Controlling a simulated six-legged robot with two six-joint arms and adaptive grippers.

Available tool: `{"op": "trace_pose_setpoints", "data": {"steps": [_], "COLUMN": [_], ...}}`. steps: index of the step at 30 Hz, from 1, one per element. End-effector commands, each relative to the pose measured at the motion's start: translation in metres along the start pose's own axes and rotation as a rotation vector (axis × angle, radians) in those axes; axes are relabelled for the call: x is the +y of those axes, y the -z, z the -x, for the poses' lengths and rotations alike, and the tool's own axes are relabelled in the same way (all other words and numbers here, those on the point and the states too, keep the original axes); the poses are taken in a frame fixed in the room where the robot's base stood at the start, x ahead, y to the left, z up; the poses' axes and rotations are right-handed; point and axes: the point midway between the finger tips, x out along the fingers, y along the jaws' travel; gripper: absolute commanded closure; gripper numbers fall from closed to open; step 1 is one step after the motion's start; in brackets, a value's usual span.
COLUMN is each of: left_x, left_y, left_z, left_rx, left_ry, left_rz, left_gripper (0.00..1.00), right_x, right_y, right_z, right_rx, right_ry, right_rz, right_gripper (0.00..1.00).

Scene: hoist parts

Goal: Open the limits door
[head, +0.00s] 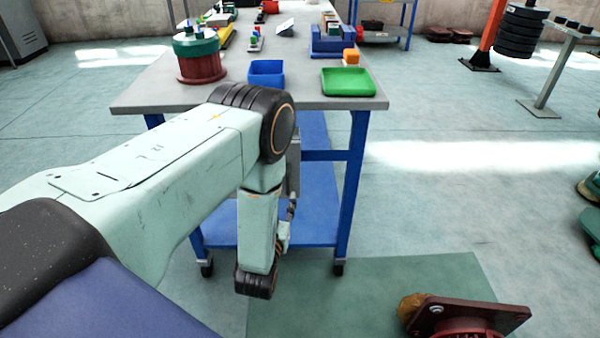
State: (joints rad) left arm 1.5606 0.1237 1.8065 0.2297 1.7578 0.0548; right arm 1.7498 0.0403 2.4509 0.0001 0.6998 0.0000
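I cannot make out a limits door in the head view. A dark red flanged part (480,313) with a tan lump at its left side sits at the bottom edge on the green floor mat, cut off by the frame. My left arm reaches in from the left and bends down in front of the table. My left gripper (287,226) is mostly hidden behind my own arm link, so its fingers do not show clearly. It is apart from the red part. My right gripper is not in view.
A blue-framed wheeled table (215,90) stands ahead with a red-and-green drum (199,62), blue bin (267,72) and green tray (348,82). An orange post (489,35) with black weights stands at back right. The floor right of the table is mostly clear.

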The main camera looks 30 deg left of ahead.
Motion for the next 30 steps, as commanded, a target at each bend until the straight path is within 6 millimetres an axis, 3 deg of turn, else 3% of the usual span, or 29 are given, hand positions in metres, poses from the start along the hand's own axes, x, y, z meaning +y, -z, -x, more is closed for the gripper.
{"op": "trace_pose_setpoints", "data": {"steps": [7,21,30], "left_x": [-0.005,-0.003,-0.001], "left_y": [0.011,0.014,0.015], "left_z": [-0.001,-0.065,-0.075], "left_rx": [0.057,0.054,0.053], "left_ry": [0.009,0.007,0.004], "left_rz": [0.007,0.007,0.005], "left_gripper": [0.68,0.68,0.68], "right_x": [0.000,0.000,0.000], "right_y": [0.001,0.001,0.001], "right_z": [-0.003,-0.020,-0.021], "right_rx": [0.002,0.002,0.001], "right_ry": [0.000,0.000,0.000], "right_rz": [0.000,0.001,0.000], "right_gripper": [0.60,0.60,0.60]}}
